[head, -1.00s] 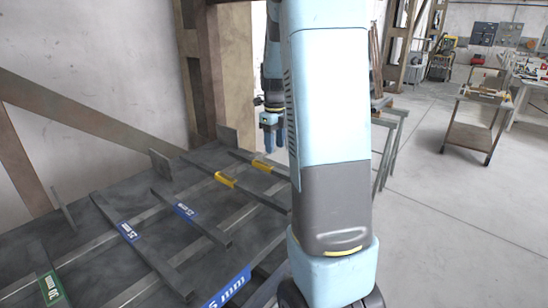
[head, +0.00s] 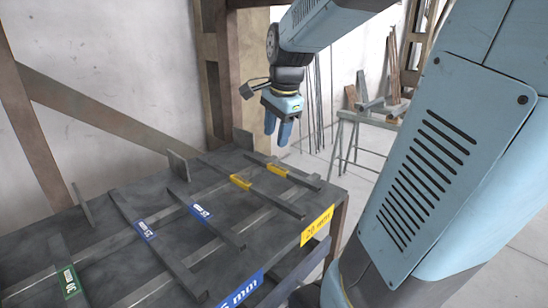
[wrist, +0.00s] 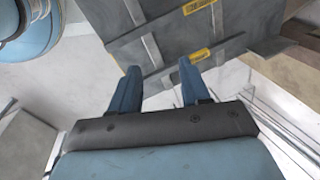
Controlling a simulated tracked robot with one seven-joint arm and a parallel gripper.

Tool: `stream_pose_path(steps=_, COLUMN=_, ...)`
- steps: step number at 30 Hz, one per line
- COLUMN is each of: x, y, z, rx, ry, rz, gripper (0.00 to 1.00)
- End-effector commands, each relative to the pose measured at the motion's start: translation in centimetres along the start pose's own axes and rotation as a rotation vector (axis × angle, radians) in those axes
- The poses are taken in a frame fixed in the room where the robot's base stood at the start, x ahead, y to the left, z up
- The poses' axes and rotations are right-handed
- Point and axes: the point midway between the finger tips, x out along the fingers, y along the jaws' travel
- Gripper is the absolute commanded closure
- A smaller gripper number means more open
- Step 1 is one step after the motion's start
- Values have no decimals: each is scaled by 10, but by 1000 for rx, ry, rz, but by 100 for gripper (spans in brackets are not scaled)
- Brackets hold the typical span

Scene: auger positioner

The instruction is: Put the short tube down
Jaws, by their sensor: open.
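My gripper (head: 277,134) is open, its two blue fingers pointing down with nothing between them. It hangs above the far right part of a dark steel table (head: 335,192). In the wrist view the gripper (wrist: 156,84) is also empty. A short tube with a yellow label (head: 277,170) lies on the table near its right end, below and apart from the gripper. In the wrist view, a yellow-labelled tube (wrist: 225,49) lies just beyond the fingertips. Another yellow-labelled tube (head: 268,198) lies beside it, to its left. Which tube the task means is not certain.
Blue-labelled tubes (head: 224,231) and a green-labelled tube (head: 66,268) lie farther left on the table. Upright plates (head: 179,165) stand along its back. A brown post (head: 212,60) rises behind. A metal trestle (head: 362,118) stands beyond the table's right end.

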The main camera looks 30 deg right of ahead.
Motion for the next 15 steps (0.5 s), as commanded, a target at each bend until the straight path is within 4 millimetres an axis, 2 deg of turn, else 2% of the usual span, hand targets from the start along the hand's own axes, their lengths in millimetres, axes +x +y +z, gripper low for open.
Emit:
stream_pose_path(steps=6, x=-26, y=42, z=43, rx=-531, ry=43, rz=-90, gripper=54)
stream_pose_path(steps=12, x=-36, y=81, z=74, rx=-1000, ry=120, rz=-143, gripper=54)
stream_pose_path(steps=15, x=-38, y=96, z=85, rx=-1181, ry=160, rz=-156, gripper=54)
